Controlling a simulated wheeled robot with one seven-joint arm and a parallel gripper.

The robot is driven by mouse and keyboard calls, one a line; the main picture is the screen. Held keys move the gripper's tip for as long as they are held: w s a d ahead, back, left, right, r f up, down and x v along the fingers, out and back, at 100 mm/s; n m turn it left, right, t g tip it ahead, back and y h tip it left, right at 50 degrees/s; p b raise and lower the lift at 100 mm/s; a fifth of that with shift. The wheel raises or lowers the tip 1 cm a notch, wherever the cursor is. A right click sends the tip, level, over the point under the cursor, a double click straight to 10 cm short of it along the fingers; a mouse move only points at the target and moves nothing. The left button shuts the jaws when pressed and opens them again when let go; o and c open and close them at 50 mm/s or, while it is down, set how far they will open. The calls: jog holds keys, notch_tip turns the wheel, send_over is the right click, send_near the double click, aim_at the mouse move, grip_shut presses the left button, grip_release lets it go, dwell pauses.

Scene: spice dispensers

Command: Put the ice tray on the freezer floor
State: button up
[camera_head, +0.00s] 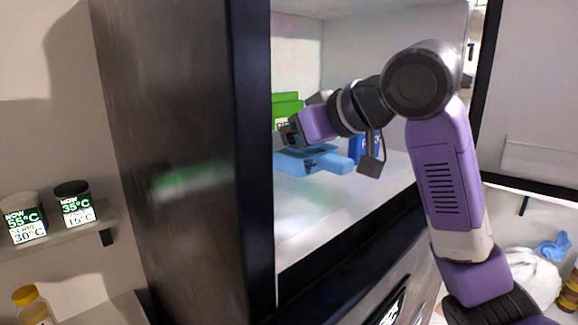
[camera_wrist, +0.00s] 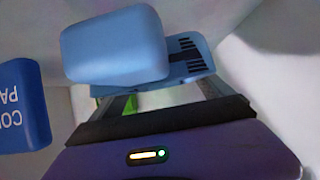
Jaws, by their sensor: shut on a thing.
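The light blue ice tray (camera_head: 335,163) is inside the white freezer compartment, at its left side in the head view. My gripper (camera_head: 291,133) is shut on it, with my arm reaching in from the right. In the wrist view the tray (camera_wrist: 115,45) fills the upper middle, beyond the fingers of my gripper (camera_wrist: 165,98). The freezer floor (camera_head: 310,212) is white and bare in front of the tray. The tray looks low over the floor; I cannot tell whether it touches.
A green box (camera_head: 287,106) stands behind my gripper. A dark blue pack with white lettering (camera_wrist: 22,105) is beside the tray; it is partly hidden in the head view (camera_head: 356,149). The dark cabinet side (camera_head: 180,150) bounds the left. An open door (camera_head: 535,90) is at right.

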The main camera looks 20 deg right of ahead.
aim_at(328, 155)
jog(key=shift+f, duration=2.35)
jog(key=shift+f, duration=0.2)
jog(key=o, duration=1.5)
jog(key=shift+o, duration=0.2)
jog(key=shift+s+d+r, duration=0.1)
jog(key=shift+r, duration=0.15)
jog(key=b+v, duration=0.1)
jog(key=v, duration=1)
jog(key=shift+s+r, duration=0.15)
jog(key=shift+s, duration=0.25)
jog(key=shift+d, duration=0.1)
